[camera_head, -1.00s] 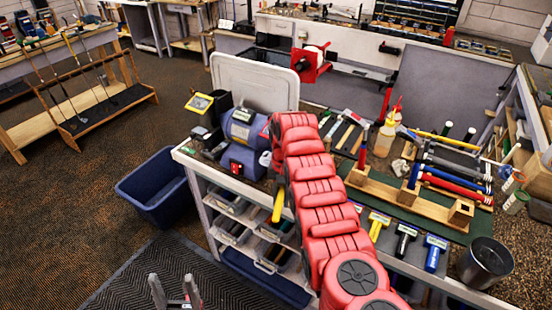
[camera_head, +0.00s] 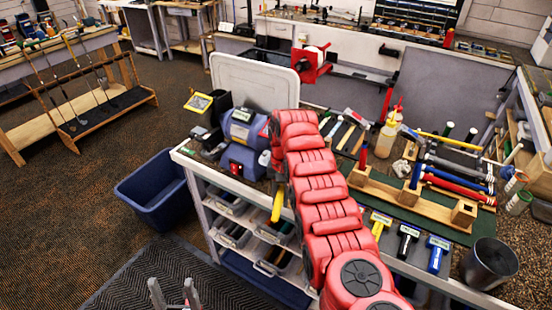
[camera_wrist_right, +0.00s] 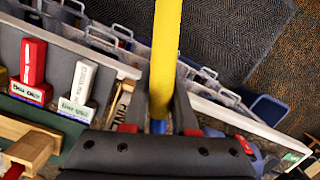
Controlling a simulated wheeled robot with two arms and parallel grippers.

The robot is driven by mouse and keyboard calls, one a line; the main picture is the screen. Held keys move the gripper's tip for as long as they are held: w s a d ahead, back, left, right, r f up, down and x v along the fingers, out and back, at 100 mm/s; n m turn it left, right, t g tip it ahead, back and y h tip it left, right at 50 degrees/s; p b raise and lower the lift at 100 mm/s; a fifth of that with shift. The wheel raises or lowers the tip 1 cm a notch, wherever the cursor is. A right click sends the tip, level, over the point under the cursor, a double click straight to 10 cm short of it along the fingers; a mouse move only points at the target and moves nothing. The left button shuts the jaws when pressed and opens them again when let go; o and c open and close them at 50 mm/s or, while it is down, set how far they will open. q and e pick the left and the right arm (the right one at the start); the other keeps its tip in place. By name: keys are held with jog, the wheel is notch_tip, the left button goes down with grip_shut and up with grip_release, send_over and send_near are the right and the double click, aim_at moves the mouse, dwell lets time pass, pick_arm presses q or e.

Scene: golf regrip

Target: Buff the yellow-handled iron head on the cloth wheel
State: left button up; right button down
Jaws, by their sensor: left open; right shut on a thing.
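The yellow handle (camera_head: 278,204) of the iron shows just left of my right arm, over the front of the bench. It also fills the middle of the right wrist view (camera_wrist_right: 166,55), running up from my right gripper (camera_wrist_right: 158,118), whose fingers are closed around it. In the head view my right arm hides that gripper and the iron's head. A blue bench buffer (camera_head: 241,130) stands on the bench left of my arm. Its cloth wheel cannot be made out, and contact with the iron cannot be judged. My left gripper (camera_head: 174,294) is open and empty low over the floor mat.
A blue bin (camera_head: 158,195) stands on the floor left of the bench. A grey panel (camera_head: 255,80) rises behind the buffer.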

jog(key=shift+w+b, duration=0.15)
jog(key=shift+b, duration=0.75)
jog(key=shift+d+r+p, duration=0.1)
jog(key=shift+p, duration=0.45)
jog(key=shift+d+p, duration=0.25)
jog(key=shift+p, duration=0.05)
dwell(0.4)
jog(key=shift+w+a+b, duration=0.1)
jog(key=shift+a+b, duration=0.2)
jog(key=shift+b, duration=1.7)
jog(key=shift+d+b, duration=0.2)
jog(key=shift+b, duration=0.9)
dwell(0.3)
